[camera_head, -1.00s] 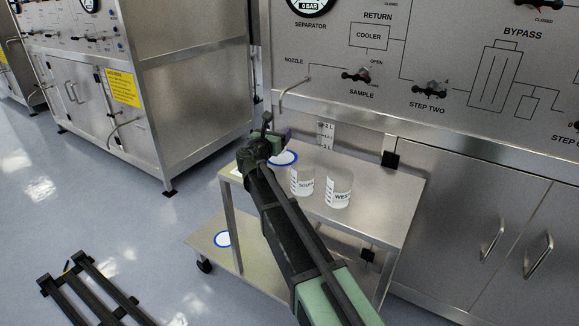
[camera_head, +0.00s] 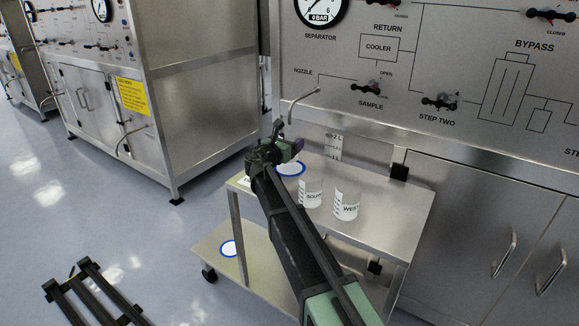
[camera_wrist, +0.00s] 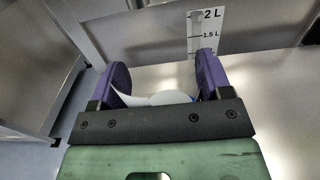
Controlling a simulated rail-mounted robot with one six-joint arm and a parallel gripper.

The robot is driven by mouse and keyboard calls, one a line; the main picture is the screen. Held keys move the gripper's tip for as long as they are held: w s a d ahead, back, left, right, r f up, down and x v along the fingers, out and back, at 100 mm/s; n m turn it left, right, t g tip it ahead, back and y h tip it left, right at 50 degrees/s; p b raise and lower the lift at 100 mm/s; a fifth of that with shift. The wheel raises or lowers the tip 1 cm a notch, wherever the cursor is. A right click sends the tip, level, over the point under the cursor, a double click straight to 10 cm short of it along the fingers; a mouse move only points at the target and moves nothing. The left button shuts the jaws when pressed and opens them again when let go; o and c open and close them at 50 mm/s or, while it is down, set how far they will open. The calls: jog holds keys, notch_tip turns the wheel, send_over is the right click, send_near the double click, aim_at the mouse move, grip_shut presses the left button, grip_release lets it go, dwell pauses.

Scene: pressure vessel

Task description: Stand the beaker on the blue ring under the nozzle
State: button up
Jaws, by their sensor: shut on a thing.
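My gripper (camera_head: 290,147) is over the cart's top shelf, just above the blue ring (camera_head: 290,175) in the head view. In the wrist view its purple fingers (camera_wrist: 160,82) are closed on a pale beaker (camera_wrist: 150,98), of which only a white curved part shows. In the head view that beaker is hidden by the gripper. The blue ring surrounds a white disc and is partly covered by my arm. The nozzle (camera_head: 298,100) is a bent metal tube coming from the panel, above and slightly right of the gripper.
Two beakers, one marked SOUTH (camera_head: 311,194) and one marked WEST (camera_head: 346,205), stand right of the ring on the cart (camera_head: 395,215). A litre scale (camera_head: 334,146) stands behind them. The shelf's right part is clear.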

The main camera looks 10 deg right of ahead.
jog(key=shift+f, duration=0.15)
notch_tip(320, 180, down, 4)
jog(key=b, duration=0.3)
jog(key=shift+b, duration=0.35)
jog(key=shift+r+p, duration=0.3)
jog(key=shift+f, duration=0.2)
jog(key=o, duration=0.9)
jog(key=shift+r, duration=0.2)
jog(key=v, duration=1.2)
